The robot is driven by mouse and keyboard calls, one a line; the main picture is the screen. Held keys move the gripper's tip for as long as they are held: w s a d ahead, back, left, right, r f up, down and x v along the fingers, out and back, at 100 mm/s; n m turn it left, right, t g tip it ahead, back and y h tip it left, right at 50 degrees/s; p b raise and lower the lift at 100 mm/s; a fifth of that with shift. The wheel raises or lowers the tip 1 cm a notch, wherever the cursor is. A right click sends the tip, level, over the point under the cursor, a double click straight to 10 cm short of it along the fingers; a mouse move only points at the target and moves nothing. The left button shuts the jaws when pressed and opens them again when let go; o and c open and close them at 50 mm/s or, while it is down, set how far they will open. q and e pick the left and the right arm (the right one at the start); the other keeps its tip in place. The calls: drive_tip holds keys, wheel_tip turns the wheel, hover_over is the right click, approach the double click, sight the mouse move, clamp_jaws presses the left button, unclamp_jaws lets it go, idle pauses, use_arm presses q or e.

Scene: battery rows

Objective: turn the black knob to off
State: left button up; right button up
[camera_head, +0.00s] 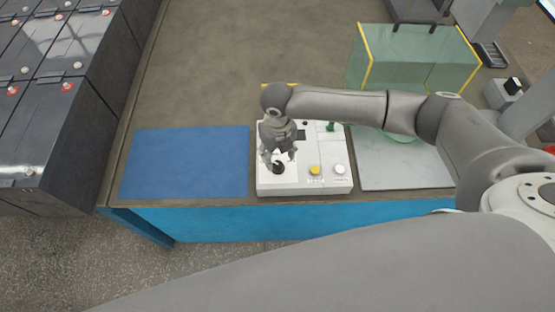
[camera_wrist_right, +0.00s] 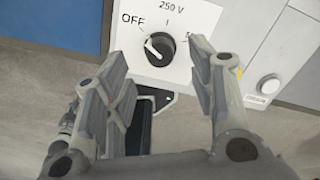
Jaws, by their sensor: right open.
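The black knob (camera_head: 278,168) sits on the white control box (camera_head: 335,185) near the table's front edge. In the right wrist view the round knob (camera_wrist_right: 160,49) has a pale pointer mark that appears to lean to the upper left, towards the printed OFF. A "250 V" label is above it. My right gripper (camera_head: 278,158) is above the knob, pointing down. Its open fingers (camera_wrist_right: 158,60) stand apart on either side of the knob in the wrist view. I cannot tell whether they touch it. My left gripper is not in view.
The box also has a yellow button (camera_head: 314,170), a white button (camera_head: 339,169) and a green part (camera_head: 331,127). A blue mat (camera_head: 185,162) lies left, a pale plate (camera_head: 400,170) right. A greenish transparent case (camera_head: 410,60) stands behind. Black batteries (camera_head: 45,125) stand far left.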

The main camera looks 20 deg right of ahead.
sight(277, 164)
wheel_tip(277, 164, up, 7)
drive_tip(key=shift+f, duration=0.2)
idle(0.5)
